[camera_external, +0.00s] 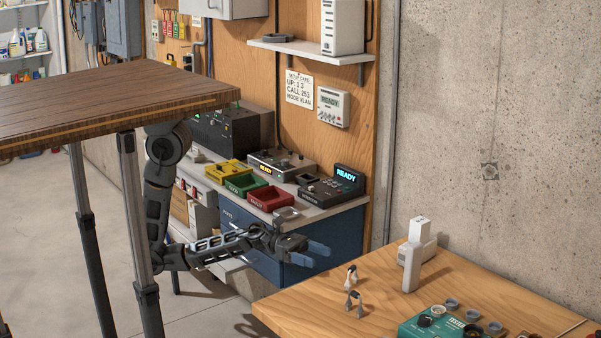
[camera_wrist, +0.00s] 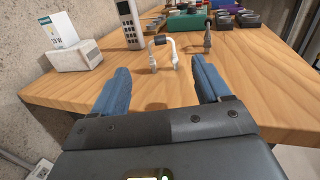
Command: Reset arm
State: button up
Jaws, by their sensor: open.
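My gripper (camera_external: 316,252) is at the end of my dark arm, low beside the left edge of the light wooden table (camera_external: 320,311). Its blue fingers point right, toward the table. In the wrist view my gripper (camera_wrist: 160,78) has its two blue fingers spread well apart, with nothing between them. Beyond the fingertips a white arch-shaped piece with a dark top (camera_wrist: 163,42) stands on the wooden table (camera_wrist: 60,92). A small dark upright piece (camera_wrist: 208,38) stands to its right. My arm bends beside the dark tabletop and its metal legs.
The dark wooden tabletop (camera_external: 100,98) overhangs my upper arm, with metal legs (camera_external: 136,215) close by. Behind my gripper is a blue bench (camera_external: 313,238) with trays and devices. A white device (camera_external: 415,260) and a teal tester (camera_external: 435,325) stand on the light table.

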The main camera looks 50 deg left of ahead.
jog(key=s+a+f+m+t+y+p, duration=0.25)
jog(key=a+m+t+y, duration=0.2)
jog(key=a, duration=0.65)
jog(key=s+a+f+m+t+y+p, duration=0.1)
jog(key=a+f+m+t+y+p, duration=0.3)
jog(key=a, duration=0.7)
jog(key=s+a+r+m+y+p, duration=0.3)
jog(key=s+a+r+m+y, duration=0.1)
jog(key=s+a+r+m, duration=0.1)
jog(key=s+a+r+m+t+y+p, duration=0.1)
jog(key=s+a+r+m+y+p, duration=0.2)
jog(key=r, duration=0.7)
jog(key=s+a+m+y, duration=0.1)
jog(key=s+a+m, duration=0.1)
jog(key=a+m, duration=0.1)
jog(key=shift+s+a+m+y, duration=0.35)
jog(key=shift+s+m, duration=0.05)
jog(key=shift+m, duration=0.35)
jog(key=shift+r, duration=0.1)
